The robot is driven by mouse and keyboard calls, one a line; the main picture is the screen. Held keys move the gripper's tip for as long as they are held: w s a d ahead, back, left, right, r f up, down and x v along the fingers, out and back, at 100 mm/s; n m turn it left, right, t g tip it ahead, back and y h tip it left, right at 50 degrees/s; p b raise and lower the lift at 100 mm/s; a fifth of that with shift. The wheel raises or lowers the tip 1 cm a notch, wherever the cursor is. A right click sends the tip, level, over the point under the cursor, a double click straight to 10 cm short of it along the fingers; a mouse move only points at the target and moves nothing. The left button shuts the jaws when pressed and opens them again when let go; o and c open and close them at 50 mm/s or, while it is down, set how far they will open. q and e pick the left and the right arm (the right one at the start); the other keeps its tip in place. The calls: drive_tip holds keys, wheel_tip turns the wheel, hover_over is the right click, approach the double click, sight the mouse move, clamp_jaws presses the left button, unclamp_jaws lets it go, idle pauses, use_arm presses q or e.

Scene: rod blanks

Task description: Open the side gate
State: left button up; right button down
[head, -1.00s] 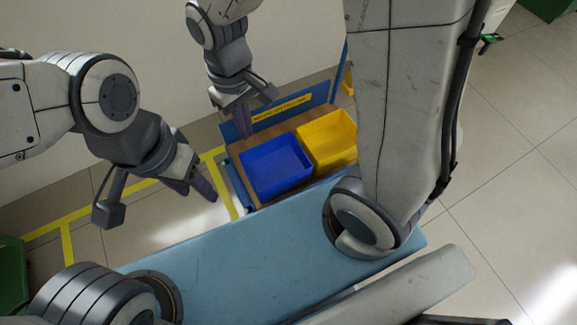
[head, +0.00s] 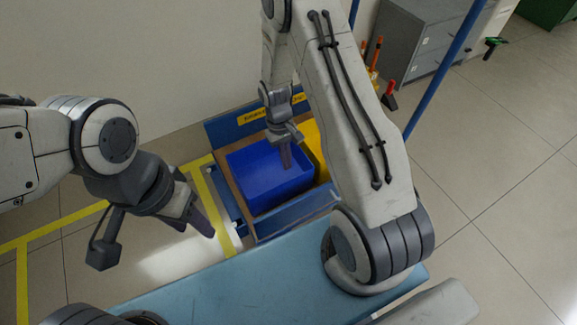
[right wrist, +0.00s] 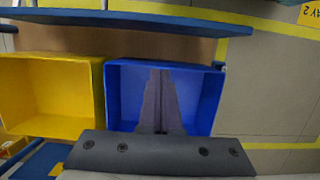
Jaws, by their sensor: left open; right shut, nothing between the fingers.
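A low cart with a wooden deck (right wrist: 175,47) carries a blue bin and a yellow bin. A blue panel (head: 292,217) runs along its near side, and a blue bar (right wrist: 150,17) crosses the top of the right wrist view. I cannot tell for sure which part is the side gate, or whether it is open. My right gripper (head: 286,166) is shut and empty over the blue bin (head: 262,178); its fingertips also show in the right wrist view (right wrist: 159,72). My left gripper (head: 194,230) is open and empty, left of the cart and apart from it.
The yellow bin (head: 314,148) is partly hidden by my right arm. A labelled blue board (head: 222,131) stands at the cart's back. Yellow floor tape (head: 212,205) runs along its left. A grey cabinet (head: 420,45) stands at the back right. Open floor lies to the right.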

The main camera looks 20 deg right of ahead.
drive_tip(key=s+f+b, duration=0.4)
drive_tip(key=s+f, duration=0.1)
drive_tip(key=f, duration=0.2)
drive_tip(key=shift+s+d, duration=0.25)
drive_tip(key=shift+s, duration=0.15)
